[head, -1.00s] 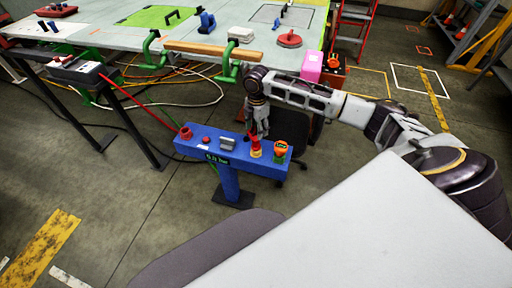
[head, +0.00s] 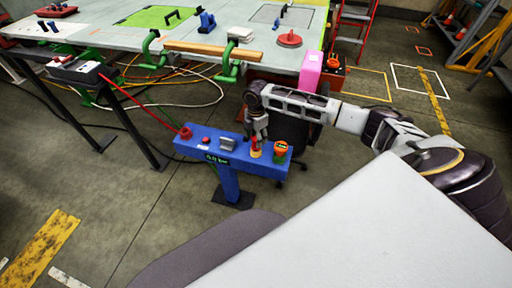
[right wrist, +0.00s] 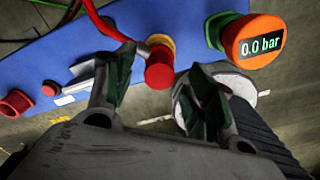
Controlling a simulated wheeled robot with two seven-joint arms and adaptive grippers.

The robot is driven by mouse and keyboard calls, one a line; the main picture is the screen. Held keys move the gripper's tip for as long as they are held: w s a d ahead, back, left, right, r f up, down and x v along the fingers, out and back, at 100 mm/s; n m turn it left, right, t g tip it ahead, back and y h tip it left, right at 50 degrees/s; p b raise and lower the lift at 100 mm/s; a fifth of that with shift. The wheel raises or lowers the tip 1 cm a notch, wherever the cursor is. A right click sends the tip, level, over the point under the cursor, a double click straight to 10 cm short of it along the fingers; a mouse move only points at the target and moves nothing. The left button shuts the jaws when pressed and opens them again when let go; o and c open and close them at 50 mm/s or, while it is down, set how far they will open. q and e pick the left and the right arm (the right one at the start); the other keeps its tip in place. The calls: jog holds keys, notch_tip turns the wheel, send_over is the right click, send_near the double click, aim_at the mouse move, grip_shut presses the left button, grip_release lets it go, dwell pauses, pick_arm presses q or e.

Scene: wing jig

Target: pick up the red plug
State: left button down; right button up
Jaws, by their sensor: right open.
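A red cylindrical piece, which looks like the red plug (right wrist: 158,70), stands on a yellow collar on a blue console (head: 200,150). A curved red rod or hose runs up and left from it in the right wrist view. In the head view, the red and yellow piece (head: 255,148) is partly covered by my right gripper (head: 259,134). In the right wrist view, my right gripper (right wrist: 160,88) is open, with one finger on each side of the red piece. The jaws hold nothing. My left gripper is not in view.
An orange gauge (right wrist: 252,42) reading 0.0 bar stands close to the right finger. A grey lever (head: 227,144), red button (head: 206,140) and red ring (head: 186,132) line the console. A workbench (head: 90,32) stands behind.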

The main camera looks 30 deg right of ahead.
notch_tip(320, 180, down, 2)
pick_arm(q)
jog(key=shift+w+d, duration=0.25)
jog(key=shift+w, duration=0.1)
pick_arm(e)
jog(key=shift+f, duration=0.45)
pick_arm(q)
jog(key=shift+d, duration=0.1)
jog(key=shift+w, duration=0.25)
